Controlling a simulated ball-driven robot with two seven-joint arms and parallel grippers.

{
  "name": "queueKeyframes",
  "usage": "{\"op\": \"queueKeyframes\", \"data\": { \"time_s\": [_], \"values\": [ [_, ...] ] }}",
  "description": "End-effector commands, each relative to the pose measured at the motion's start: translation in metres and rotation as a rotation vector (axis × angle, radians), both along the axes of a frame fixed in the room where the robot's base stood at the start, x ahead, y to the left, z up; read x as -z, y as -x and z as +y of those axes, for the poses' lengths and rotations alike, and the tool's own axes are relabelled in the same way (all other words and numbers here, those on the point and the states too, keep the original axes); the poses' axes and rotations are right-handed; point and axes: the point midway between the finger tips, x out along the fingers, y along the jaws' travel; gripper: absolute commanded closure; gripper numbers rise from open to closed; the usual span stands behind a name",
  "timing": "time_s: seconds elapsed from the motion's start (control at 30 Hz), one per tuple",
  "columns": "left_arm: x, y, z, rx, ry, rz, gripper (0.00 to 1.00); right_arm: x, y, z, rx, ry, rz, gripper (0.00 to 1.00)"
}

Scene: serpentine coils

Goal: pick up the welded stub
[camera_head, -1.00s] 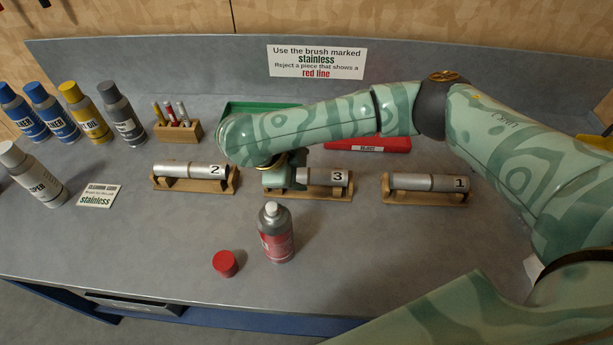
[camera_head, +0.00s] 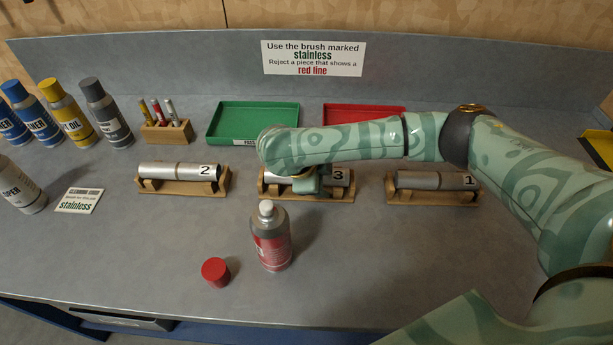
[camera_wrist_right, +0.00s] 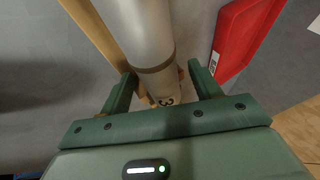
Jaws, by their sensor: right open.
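Three grey metal stubs with a seam around the middle lie in wooden cradles. Stub 2 (camera_head: 180,169) is at the left, stub 3 (camera_head: 276,173) in the middle and stub 1 (camera_head: 430,181) at the right. My right gripper (camera_head: 308,187) is at stub 3, and my arm hides part of the stub. In the right wrist view, stub 3 (camera_wrist_right: 150,40) runs between the open fingers of the gripper (camera_wrist_right: 163,80), with its seam just beyond the fingertips and its "3" nearer the palm. I cannot tell whether a finger touches it. My left gripper is not in view.
A red-labelled spray can (camera_head: 271,240) and a red cap (camera_head: 215,271) stand in front of stub 3. A green tray (camera_head: 254,143) and a red tray (camera_head: 345,112) lie behind. Brushes stand in a wooden holder (camera_head: 167,133). Several bottles are at the left.

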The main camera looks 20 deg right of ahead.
Motion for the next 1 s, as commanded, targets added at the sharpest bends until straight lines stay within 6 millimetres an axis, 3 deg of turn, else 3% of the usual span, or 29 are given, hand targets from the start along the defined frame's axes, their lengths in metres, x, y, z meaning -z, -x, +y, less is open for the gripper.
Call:
{"op": "queueKeyframes", "data": {
  "time_s": [0.03,0.2,0.23,0.53,0.8,1.0],
  "values": [
    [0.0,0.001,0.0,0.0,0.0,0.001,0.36,0.0,0.0,0.0,0.0,0.0,0.0,0.45],
    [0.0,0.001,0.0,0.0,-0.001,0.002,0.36,0.0,0.0,0.0,0.0,0.001,-0.001,0.93],
    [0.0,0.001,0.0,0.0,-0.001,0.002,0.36,0.0,0.0,0.0,0.0,0.001,-0.001,0.97],
    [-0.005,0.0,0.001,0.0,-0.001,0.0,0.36,-0.01,-0.001,0.0,0.0,0.0,-0.004,0.97],
    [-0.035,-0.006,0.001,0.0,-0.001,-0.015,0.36,-0.069,-0.001,0.0,0.001,0.0,-0.007,0.97],
    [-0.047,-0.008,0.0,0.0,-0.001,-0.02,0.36,-0.098,0.0,0.0,0.002,0.0,-0.003,0.97]
  ]
}}
